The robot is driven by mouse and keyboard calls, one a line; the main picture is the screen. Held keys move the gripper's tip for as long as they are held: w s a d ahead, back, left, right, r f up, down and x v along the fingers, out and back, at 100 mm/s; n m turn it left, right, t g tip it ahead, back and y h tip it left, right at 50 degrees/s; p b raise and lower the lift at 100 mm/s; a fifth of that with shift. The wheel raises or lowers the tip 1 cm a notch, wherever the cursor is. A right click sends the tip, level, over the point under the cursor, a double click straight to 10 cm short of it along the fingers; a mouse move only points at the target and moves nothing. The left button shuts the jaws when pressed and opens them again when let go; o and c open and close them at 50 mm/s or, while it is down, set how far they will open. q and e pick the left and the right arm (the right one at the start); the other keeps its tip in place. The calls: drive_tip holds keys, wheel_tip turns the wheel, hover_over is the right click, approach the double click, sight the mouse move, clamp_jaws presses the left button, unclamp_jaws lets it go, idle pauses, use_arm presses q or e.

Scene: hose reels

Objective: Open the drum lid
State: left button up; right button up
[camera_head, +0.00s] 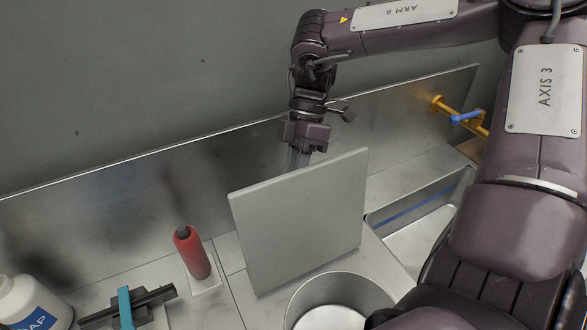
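The drum lid (305,222) is a flat grey square panel, standing steeply tilted up behind the drum. The drum (372,291) is a round metal vessel at the bottom centre; its mouth is uncovered and a pale inside shows. My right gripper (298,160) points down behind the lid's upper edge. Its fingertips are hidden by the lid, so I cannot tell whether they touch it or are open or shut. My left gripper is not in view.
A red cylinder (192,252) with a dark top stands left of the lid. A soap bottle (32,303) and a dark tool with a teal handle (125,308) are at lower left. A metal basin (425,240) and yellow pipe with blue valve handle (466,116) are at right. A metal backsplash (130,190) runs behind.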

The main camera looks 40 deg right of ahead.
drive_tip(key=shift+o, duration=1.1)
drive_tip(key=shift+w+d, duration=0.1)
drive_tip(key=shift+w, duration=0.2)
drive_tip(key=shift+r, duration=0.15)
drive_tip(key=v, duration=0.7)
drive_tip(key=shift+d+r, duration=0.25)
